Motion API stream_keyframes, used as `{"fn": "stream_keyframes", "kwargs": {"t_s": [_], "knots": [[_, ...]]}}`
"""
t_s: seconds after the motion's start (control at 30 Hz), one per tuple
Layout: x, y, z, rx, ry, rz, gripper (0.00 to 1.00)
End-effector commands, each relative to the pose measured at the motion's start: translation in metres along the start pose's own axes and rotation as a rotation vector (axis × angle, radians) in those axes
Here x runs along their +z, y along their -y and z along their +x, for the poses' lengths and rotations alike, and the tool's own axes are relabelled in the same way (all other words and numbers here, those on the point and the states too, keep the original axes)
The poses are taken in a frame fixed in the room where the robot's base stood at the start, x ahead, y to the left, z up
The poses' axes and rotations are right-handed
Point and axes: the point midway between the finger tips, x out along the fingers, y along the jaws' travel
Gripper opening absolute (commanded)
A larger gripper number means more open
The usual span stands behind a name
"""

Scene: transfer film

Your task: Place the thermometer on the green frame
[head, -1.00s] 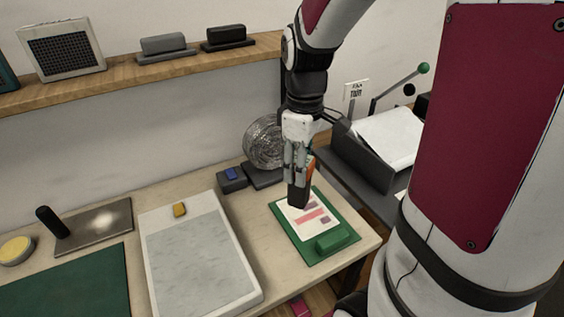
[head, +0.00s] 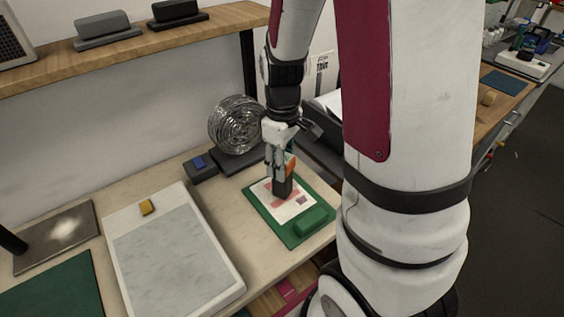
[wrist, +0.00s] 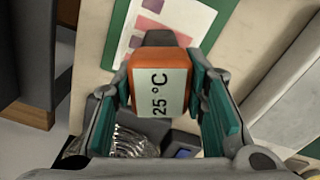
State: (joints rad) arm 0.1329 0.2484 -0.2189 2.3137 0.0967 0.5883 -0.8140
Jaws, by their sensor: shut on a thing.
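My gripper (head: 279,168) points down over the green frame (head: 262,214) and is shut on the thermometer (wrist: 160,92). The thermometer is an orange block with a pale display reading 25 °C, held between the green finger pads in the wrist view. I cannot tell whether the thermometer's dark end touches the card.
A white tray with a grey surface (head: 172,250) lies to the left, with a small yellow block (head: 147,207) on it. Behind the frame stand a coiled metallic roll (head: 236,124) and a dark box with a blue top (head: 200,168). A wooden shelf (head: 130,48) runs above.

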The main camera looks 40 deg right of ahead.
Motion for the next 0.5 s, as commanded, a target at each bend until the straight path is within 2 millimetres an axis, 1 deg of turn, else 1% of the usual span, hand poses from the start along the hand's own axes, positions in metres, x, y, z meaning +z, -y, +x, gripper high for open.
{"fn": "stream_keyframes", "kwargs": {"t_s": [0.07, 0.3, 0.43, 0.47, 0.5], "knots": [[0.0002, 0.0001, 0.0039, 0.0, 0.0, 0.0, 0.05], [-0.0002, 0.0, 0.0039, 0.0, -0.001, -0.001, 0.05], [-0.0006, -0.0003, 0.0075, 0.001, -0.001, 0.0, 0.05], [-0.0004, -0.0001, 0.0069, 0.001, -0.001, -0.001, 0.46], [-0.0003, -0.0001, 0.0067, 0.001, -0.001, -0.001, 0.55]]}}
